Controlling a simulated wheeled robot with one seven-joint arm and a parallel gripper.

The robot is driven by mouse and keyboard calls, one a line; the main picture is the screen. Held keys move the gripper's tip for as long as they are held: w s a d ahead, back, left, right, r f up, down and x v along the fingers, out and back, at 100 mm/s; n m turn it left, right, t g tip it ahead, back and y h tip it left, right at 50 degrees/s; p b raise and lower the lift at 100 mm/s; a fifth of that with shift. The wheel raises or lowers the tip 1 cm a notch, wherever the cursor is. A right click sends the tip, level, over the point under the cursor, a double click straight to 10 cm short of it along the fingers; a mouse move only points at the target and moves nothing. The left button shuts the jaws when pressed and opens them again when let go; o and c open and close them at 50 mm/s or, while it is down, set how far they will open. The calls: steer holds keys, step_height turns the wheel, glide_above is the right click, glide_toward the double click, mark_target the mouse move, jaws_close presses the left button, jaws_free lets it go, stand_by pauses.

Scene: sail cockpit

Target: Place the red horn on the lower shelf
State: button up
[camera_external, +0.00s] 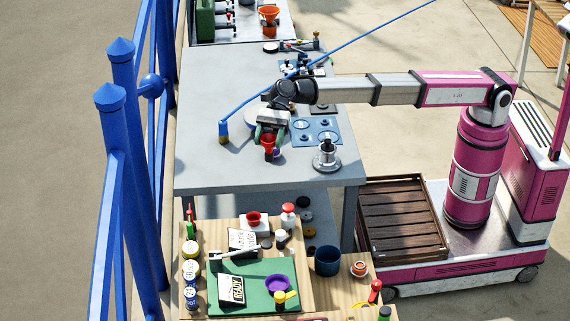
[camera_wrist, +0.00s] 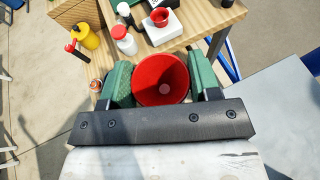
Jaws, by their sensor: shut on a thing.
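The red horn (camera_external: 268,142) is held in my gripper (camera_external: 269,132), above the front part of the grey table (camera_external: 220,160). In the wrist view the horn's wide round mouth (camera_wrist: 150,72) faces the camera, between the two green fingers of my gripper (camera_wrist: 161,84). The fingers are shut on its sides. The lower shelf (camera_external: 228,204) shows under the grey table, behind the wooden bench. Much of the shelf is hidden by the tabletop and bench items.
A silver winch-like part (camera_external: 326,156) and a blue plate (camera_external: 315,133) are on the tabletop. Several dark round parts (camera_external: 304,203) appear near the lower shelf's right side. The wooden bench (camera_external: 205,228) in front is crowded. Blue railings (camera_external: 125,150) stand at the left.

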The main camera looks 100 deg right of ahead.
steer(key=s+a+f+n+g, duration=0.1)
steer(key=s+a+f, duration=0.5)
steer(key=s+a, duration=0.45)
steer(key=s+a+f+g, duration=0.1)
steer(key=s+a+f, duration=0.5)
steer(key=s+a, duration=0.5)
steer(key=s+a+f+n, duration=0.1)
steer(key=s+a+f, duration=0.5)
steer(key=s+a, duration=0.45)
steer(key=shift+y, duration=0.3)
steer(key=shift+w+f, duration=1.85)
steer(key=shift+w, duration=0.2)
steer(key=shift+w+f, duration=1.85)
steer(key=shift+w, duration=0.2)
steer(key=shift+w+f, duration=1.85)
steer(key=shift+w, duration=0.2)
steer(key=shift+f, duration=0.2)
steer(key=o, duration=1)
steer(key=shift+r, duration=0.15)
